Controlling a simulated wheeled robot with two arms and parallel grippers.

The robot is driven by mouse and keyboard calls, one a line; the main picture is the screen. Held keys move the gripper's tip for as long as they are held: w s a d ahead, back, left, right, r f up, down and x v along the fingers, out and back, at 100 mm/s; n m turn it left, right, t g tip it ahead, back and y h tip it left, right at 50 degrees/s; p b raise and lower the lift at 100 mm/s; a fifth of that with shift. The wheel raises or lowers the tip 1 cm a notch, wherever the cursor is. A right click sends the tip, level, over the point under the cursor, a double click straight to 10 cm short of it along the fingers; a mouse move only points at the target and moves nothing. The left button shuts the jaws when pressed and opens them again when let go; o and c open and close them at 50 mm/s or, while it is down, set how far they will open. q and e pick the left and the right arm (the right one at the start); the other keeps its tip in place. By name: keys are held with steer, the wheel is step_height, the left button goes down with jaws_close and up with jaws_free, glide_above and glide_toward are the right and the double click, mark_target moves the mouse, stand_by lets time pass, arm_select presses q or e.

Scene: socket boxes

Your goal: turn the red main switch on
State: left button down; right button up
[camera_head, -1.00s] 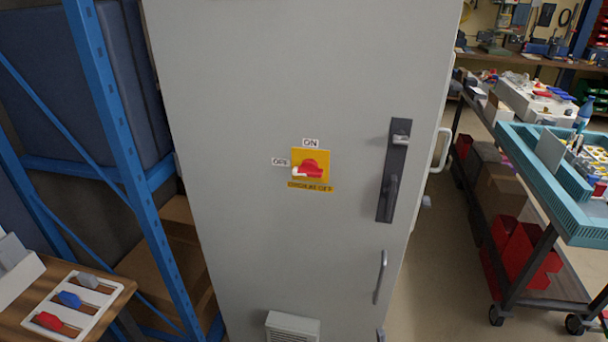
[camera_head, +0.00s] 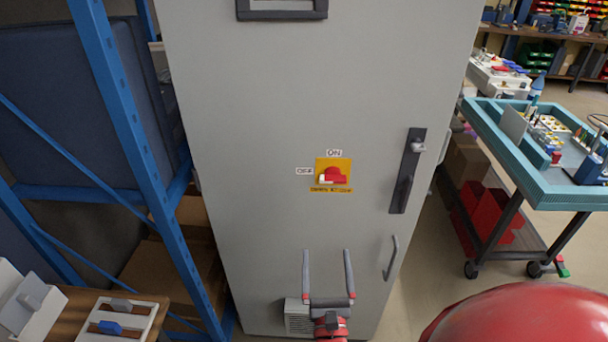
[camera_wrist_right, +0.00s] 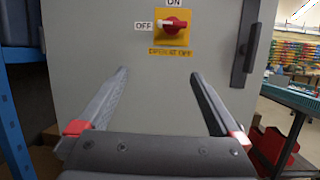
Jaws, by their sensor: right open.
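The red main switch (camera_head: 333,175) is a red knob on a yellow plate on the grey cabinet door (camera_head: 250,110). The ON label (camera_head: 334,153) is above it and the OFF label (camera_head: 304,171) to its left. Its white-tipped end points left, toward OFF. The switch also shows in the right wrist view (camera_wrist_right: 174,25), near the top centre. My right gripper (camera_head: 327,252) is open and empty, below the switch and in front of the door, apart from the switch. Its fingers (camera_wrist_right: 160,75) point toward the door. My left gripper is not in view.
A door handle (camera_head: 407,170) is right of the switch, with a smaller handle (camera_head: 391,258) lower. A blue rack (camera_head: 125,130) stands left of the cabinet. A cart with a teal tray (camera_head: 545,185) is at right. A tray (camera_head: 118,320) lies on a wooden surface at lower left.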

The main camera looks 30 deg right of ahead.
steer(key=h, duration=0.2)
glide_toward(333, 183)
steer(key=p+x, duration=0.6)
steer(key=x, duration=0.2)
steer(key=shift+w+d+r, duration=0.15)
steer(key=shift+r, duration=0.1)
steer(key=shift+w+d+r+p, duration=0.1)
steer(key=shift+w+d+p, duration=0.2)
steer(key=shift+w, duration=0.2)
steer(key=c, duration=1.2)
steer(key=shift+o, duration=0.2)
